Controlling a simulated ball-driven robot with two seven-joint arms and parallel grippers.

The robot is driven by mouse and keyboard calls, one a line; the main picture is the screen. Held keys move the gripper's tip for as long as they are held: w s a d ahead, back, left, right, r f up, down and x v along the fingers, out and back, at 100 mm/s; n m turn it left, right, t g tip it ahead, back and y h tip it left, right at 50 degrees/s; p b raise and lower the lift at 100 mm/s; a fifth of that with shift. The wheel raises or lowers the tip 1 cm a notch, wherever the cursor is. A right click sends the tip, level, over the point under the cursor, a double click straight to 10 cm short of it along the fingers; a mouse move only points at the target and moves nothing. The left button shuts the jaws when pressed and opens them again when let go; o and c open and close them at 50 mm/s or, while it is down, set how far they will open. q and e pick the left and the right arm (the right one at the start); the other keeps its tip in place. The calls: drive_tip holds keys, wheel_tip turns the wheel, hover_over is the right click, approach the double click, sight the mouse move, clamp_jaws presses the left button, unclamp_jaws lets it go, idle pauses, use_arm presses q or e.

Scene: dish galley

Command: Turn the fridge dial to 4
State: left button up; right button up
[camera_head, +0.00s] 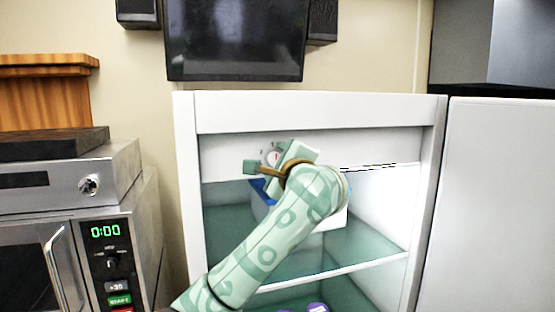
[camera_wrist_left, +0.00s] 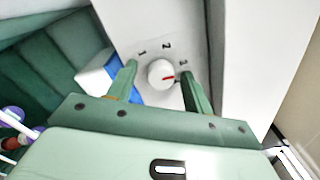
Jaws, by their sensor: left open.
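The white round fridge dial (camera_wrist_left: 161,73) has a red mark pointing right and slightly down in the left wrist view. The numbers 1, 2 and 3 show around it; the mark points a little past the 3, toward a finger that hides the panel there. The dial (camera_head: 272,156) also shows partly in the head view, on the white panel inside the fridge (camera_head: 184,150). My left gripper (camera_wrist_left: 159,72) is open, its fingers on either side of the dial, with gaps to it. My left arm covers the panel's middle in the head view. My right gripper is not in view.
A blue and white box (camera_head: 262,190) sits on the glass shelf (camera_head: 375,245) just below the dial panel. Purple-topped items (camera_head: 317,307) are lower down. A microwave (camera_head: 60,255) stands left of the fridge, and a white panel (camera_head: 500,200) stands to the right.

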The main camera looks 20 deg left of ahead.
use_arm(q)
drive_tip(key=c, duration=1)
drive_tip(key=shift+o, duration=0.2)
drive_tip(key=shift+f, duration=0.1)
drive_tip(key=shift+d+f+m+b, duration=0.1)
drive_tip(key=shift+f+m+b, duration=0.05)
drive_tip(key=shift+m+b, duration=0.65)
drive_tip(key=shift+m, duration=0.8)
drive_tip(key=m, duration=0.3)
drive_tip(key=shift+m, duration=0.3)
drive_tip(key=m+p, duration=0.1)
drive_tip(key=m, duration=0.3)
drive_tip(key=shift+m+p, duration=0.35)
drive_tip(key=shift+m, duration=0.05)
